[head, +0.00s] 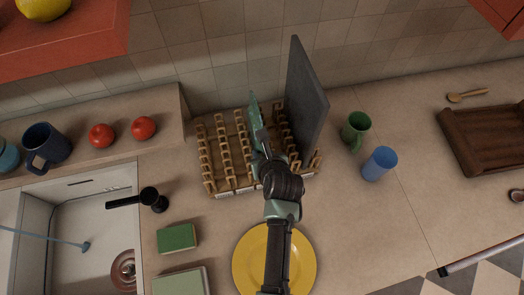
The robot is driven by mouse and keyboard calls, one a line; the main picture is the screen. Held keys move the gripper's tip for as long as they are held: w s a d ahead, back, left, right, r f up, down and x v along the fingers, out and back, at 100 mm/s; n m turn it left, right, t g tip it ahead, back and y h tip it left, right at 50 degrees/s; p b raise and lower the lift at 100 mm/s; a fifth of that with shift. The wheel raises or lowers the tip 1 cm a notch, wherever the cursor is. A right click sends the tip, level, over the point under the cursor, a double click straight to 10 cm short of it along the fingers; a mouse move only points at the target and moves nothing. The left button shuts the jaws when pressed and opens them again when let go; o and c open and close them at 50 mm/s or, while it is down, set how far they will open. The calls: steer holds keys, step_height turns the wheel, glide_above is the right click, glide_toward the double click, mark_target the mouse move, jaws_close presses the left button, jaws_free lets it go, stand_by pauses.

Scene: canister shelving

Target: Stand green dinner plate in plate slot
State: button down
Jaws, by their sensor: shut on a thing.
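The green dinner plate (255,113) shows in the head view as a narrow, edge-on strip just beyond my gripper (262,146). My gripper is shut on the plate and holds it close to upright, over the middle of the wooden plate rack (217,149). The rack has several rows of wooden pegs forming slots. My arm and gripper hide the plate's lower part and the slots beneath it. I cannot tell whether the plate touches the rack.
A dark grey board (307,97) stands upright at the rack's right. A green mug (355,130) and blue cup (380,163) stand further right. A yellow plate (245,262) lies under my arm. The sink (90,225) is at left. Counter right of the yellow plate is clear.

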stand_by(0.3)
steer(key=c, duration=0.6)
jaws_free()
steer(key=shift+s+f, duration=0.1)
steer(key=shift+f, duration=0.1)
steer(key=shift+s+r+p, duration=0.2)
steer(key=shift+r+p, duration=0.3)
steer(key=shift+p, duration=0.05)
steer(key=p+v, duration=0.5)
steer(key=v, duration=0.2)
steer(key=shift+p, duration=0.35)
